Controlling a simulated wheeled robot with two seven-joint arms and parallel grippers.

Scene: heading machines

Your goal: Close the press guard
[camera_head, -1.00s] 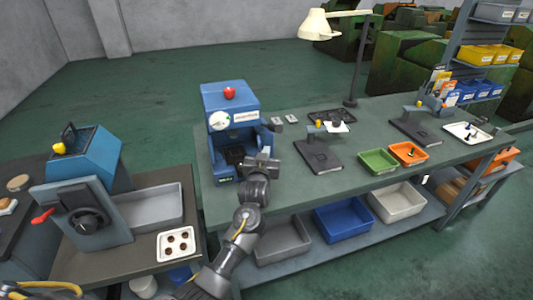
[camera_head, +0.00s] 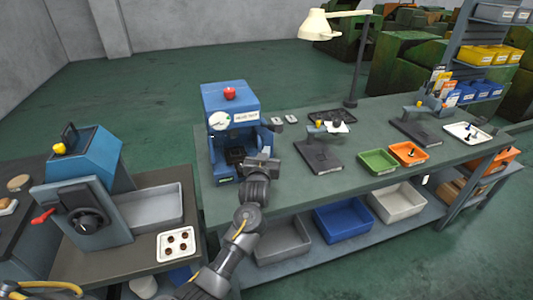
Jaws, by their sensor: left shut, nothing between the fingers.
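The press (camera_head: 231,100) is a blue machine on the green bench, with a red button on top, a round white dial and a label on its upper front. Its dark work space shows below the label, so the front does not look covered. A narrow blue panel at the right of the opening, which looks like the guard (camera_head: 272,137), stands swung out to the side. My left gripper (camera_head: 262,164) is shut and empty just in front of the opening's right side, by the panel's lower part. I cannot tell whether they touch. My right gripper is not in view.
A second blue machine (camera_head: 92,160) with a red handle and a grey tray stands at the left. Black stands, a green bin (camera_head: 379,162) and an orange bin (camera_head: 408,154) sit on the bench to the right. A lamp (camera_head: 318,25) rises behind. Bins fill the lower shelf.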

